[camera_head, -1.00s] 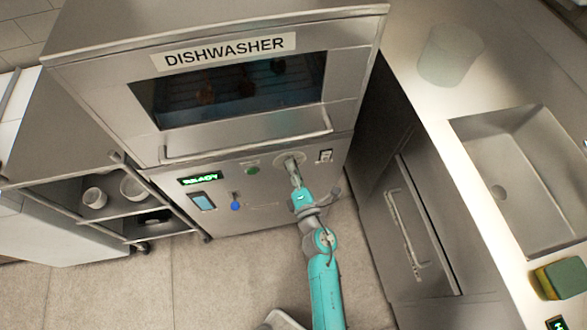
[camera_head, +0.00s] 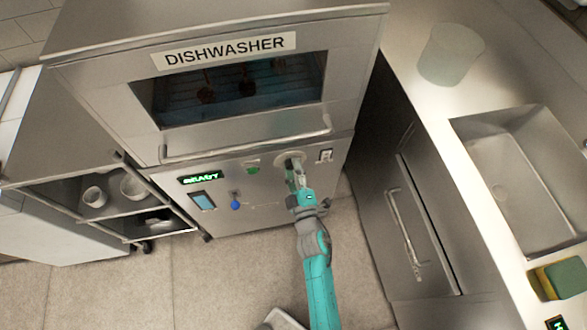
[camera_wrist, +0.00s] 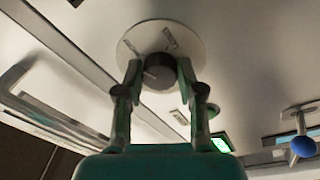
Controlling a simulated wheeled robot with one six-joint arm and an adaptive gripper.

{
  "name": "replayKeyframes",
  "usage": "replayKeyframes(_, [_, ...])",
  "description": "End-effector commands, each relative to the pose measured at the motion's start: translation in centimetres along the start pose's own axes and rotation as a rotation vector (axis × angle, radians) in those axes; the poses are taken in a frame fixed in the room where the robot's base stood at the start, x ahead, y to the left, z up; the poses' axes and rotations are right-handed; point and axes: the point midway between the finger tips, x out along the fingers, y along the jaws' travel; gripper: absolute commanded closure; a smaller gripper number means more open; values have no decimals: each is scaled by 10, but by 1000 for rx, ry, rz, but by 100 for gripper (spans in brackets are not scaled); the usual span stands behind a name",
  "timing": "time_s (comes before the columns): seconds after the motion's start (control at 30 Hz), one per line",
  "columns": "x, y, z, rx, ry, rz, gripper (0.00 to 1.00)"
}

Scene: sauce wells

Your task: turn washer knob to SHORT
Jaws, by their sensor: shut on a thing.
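The washer knob (camera_wrist: 158,72) is a dark round knob with a pale pointer line, on a light round dial plate (camera_wrist: 155,38) with small labels. The labels are too blurred to read. My gripper (camera_wrist: 159,75) has one finger on each side of the knob and is shut on it. In the head view my gripper (camera_head: 293,170) reaches the dial on the right part of the dishwasher's (camera_head: 235,185) lower panel and mostly hides the knob. The washer has a closed door with a window above the panel.
On the panel, a green lit display (camera_head: 200,179), a green button (camera_head: 252,168), a blue-tipped lever (camera_head: 235,205) and a small switch plate (camera_head: 325,155) surround the dial. A long door handle (camera_head: 245,140) runs just above. A sink counter (camera_head: 480,170) stands at the right.

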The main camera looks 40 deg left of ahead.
Motion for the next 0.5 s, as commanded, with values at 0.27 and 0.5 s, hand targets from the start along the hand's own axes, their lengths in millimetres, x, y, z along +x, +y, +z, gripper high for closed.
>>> replayKeyframes(0.27, [-1,-1,1,83,-8,5,97])
replayKeyframes(0.5, [-1,-2,1,99,-9,6,97])
